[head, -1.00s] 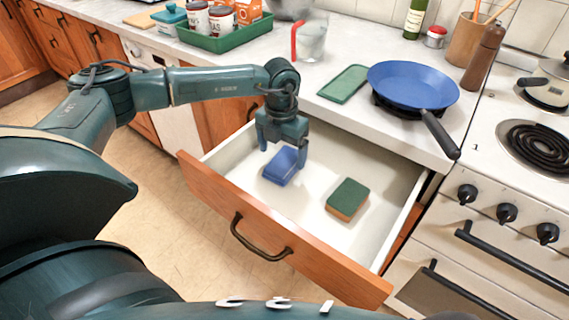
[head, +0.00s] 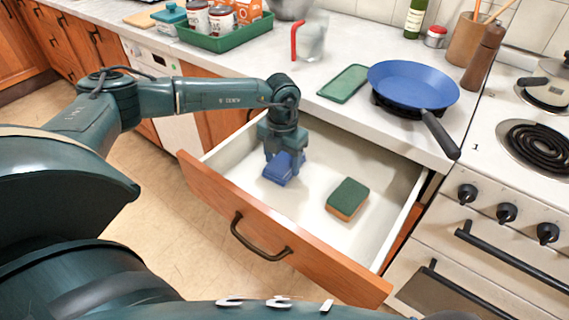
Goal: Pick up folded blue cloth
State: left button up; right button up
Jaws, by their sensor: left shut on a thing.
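The folded blue cloth (head: 278,172) lies in the open drawer (head: 322,226), toward its left side. My left gripper (head: 285,164) points down into the drawer and is shut on the cloth, with its fingers on either side of it. The fingers hide part of the cloth's upper side. The cloth looks to be at the drawer floor; I cannot tell if it is lifted at all. My right gripper is not in view.
A green and orange sponge (head: 347,198) lies in the drawer to the right of the cloth. The drawer's wooden front (head: 275,230) stands nearest me. A blue pan (head: 412,84) and a green tray (head: 345,83) are on the counter behind. The stove (head: 515,190) is at right.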

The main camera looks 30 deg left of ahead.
aim_at(283, 163)
pick_arm(q)
jog(key=shift+c, duration=0.8)
jog(key=shift+r, duration=0.1)
notch_tip(283, 163, up, 10)
jog(key=o, duration=0.3)
jog(key=shift+c, duration=1.1)
